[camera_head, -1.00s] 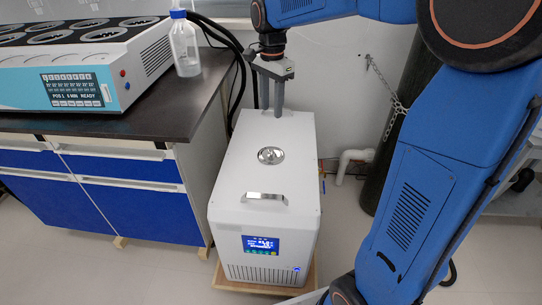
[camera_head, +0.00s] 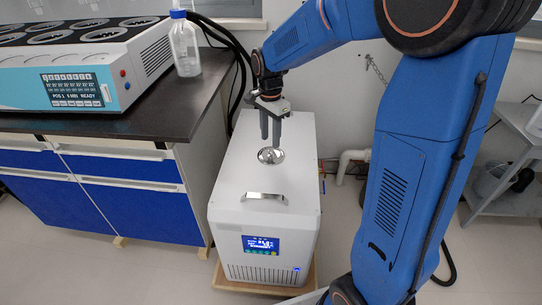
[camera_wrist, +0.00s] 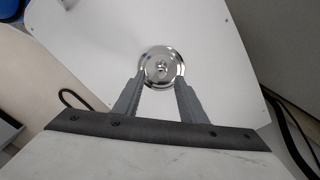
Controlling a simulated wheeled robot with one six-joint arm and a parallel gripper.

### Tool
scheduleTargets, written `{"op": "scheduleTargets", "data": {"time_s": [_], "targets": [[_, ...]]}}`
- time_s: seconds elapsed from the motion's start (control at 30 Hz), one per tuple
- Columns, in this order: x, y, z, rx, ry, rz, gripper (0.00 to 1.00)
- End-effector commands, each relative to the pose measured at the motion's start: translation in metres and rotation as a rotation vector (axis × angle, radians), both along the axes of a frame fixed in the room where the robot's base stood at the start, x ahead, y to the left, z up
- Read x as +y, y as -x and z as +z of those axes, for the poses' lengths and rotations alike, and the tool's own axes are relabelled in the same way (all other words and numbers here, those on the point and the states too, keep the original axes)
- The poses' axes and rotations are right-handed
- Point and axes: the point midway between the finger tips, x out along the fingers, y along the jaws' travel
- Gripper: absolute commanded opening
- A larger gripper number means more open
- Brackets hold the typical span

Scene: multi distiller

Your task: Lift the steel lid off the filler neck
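The steel lid (camera_head: 270,156) is a round shiny disc with a small centre knob, seated on the top of the white chiller box (camera_head: 240,172). It also shows in the wrist view (camera_wrist: 162,66). The filler neck is hidden under the lid. My gripper (camera_head: 271,142) points down just above the lid. In the wrist view my gripper (camera_wrist: 160,76) has its two fingers apart, one toward each side of the lid's near edge, with the knob between and beyond their tips. Nothing is between the fingers.
A metal handle (camera_head: 264,197) stands up from the front of the box's top. Black hoses run behind the box.

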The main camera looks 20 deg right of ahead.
Motion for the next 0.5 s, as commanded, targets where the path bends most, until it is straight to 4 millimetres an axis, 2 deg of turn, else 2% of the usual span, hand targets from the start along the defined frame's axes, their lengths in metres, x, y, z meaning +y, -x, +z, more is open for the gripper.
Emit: {"op": "scheduleTargets", "data": {"time_s": [0.4,0.5], "targets": [[-0.004,-0.005,-0.046,0.002,0.001,0.000,0.38],[-0.004,-0.005,-0.051,0.001,0.000,0.000,0.38]]}}
